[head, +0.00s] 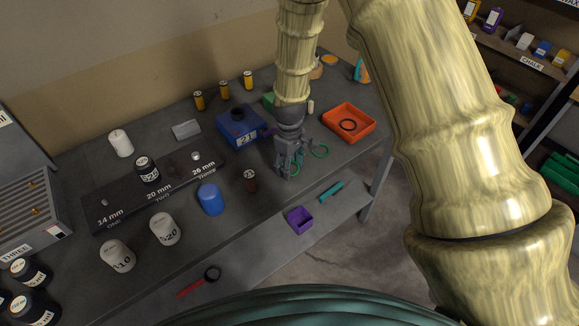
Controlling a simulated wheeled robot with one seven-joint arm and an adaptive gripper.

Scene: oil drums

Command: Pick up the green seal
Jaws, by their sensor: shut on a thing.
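My gripper (287,172) points down over the front right part of the grey workbench, its fingers closed. A green seal (294,169) shows as a thin green curve at the fingertips, between the fingers, partly hidden by them. I cannot tell the exact height of the fingertips above the bench top.
An orange tray (366,135) with a black ring stands right of the gripper. A blue box marked 21 (239,140) stands behind left. A purple bin (300,219) sits lower in front.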

